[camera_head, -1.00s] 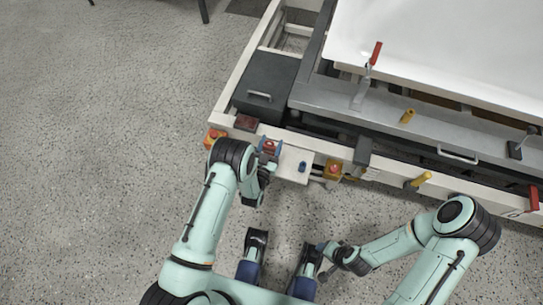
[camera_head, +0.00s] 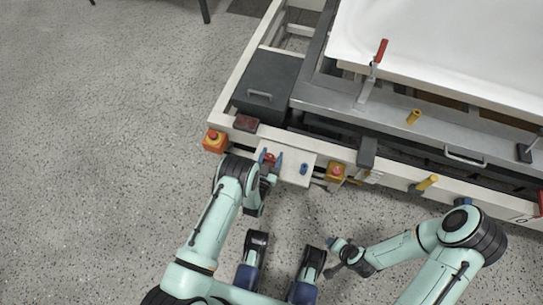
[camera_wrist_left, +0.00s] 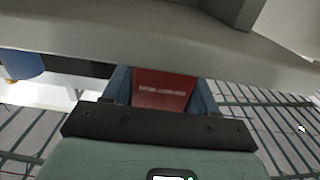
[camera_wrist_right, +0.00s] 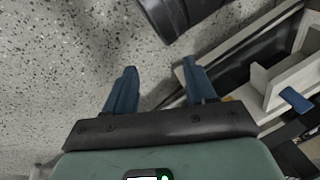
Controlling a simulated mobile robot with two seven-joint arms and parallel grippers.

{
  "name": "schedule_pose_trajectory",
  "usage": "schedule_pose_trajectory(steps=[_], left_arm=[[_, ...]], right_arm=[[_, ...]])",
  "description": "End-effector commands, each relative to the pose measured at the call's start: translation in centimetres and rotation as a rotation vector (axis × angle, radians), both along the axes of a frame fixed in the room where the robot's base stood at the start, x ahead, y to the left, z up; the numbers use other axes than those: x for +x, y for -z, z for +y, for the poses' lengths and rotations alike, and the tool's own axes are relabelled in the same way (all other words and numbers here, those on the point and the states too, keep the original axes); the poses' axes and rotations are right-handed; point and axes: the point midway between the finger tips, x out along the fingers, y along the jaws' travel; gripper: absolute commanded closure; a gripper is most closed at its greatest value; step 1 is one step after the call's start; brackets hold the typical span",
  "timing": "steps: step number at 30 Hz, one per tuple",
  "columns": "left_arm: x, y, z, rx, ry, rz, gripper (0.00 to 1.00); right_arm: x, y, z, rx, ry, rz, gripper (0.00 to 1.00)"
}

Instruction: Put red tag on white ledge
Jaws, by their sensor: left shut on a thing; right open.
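The red tag (camera_head: 269,158) is a small red plate with a line of pale print, seen close in the left wrist view (camera_wrist_left: 163,92). My left gripper (camera_head: 271,157) is shut on it, a blue finger on each side. In the head view it is at the left part of the white ledge (camera_head: 296,176), a pale panel at the bench's front. I cannot tell whether the tag touches the ledge. My right gripper (camera_wrist_right: 158,72) is open and empty, low over the floor in front of the bench (camera_head: 335,243).
A blue object (camera_head: 304,168) sits on the ledge, right of my left gripper. A dark red block (camera_head: 246,123) lies on the rail behind. Speckled floor is clear at left.

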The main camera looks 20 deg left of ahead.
Motion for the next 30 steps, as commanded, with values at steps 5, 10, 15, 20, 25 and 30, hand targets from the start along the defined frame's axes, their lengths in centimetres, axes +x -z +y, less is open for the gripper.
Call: schedule_pose_trajectory(steps=[5,10,15,20,25,30], left_arm=[[0.0,0.3,0.0,0.000,0.000,0.000,0.18],[0.0,0.3,0.0,0.000,0.000,0.000,0.18],[0.0,-0.1,0.0,0.000,0.000,0.000,0.18],[-1.9,-0.2,0.1,0.000,-0.001,0.005,0.18],[-5.8,-0.2,0.2,0.001,-0.001,0.007,0.18],[-9.5,-0.2,0.3,0.000,0.000,0.006,0.18]], right_arm=[[0.2,0.2,-0.2,-0.004,0.003,-0.004,0.45],[0.2,0.2,-0.2,-0.003,0.003,-0.003,0.45],[0.0,-0.1,-0.1,-0.001,0.002,-0.001,0.45],[-0.8,-0.8,0.4,0.010,-0.009,0.020,0.45],[-2.4,-2.0,1.3,0.032,-0.026,0.061,0.45],[-3.7,-2.9,1.9,0.049,-0.040,0.097,0.45]])
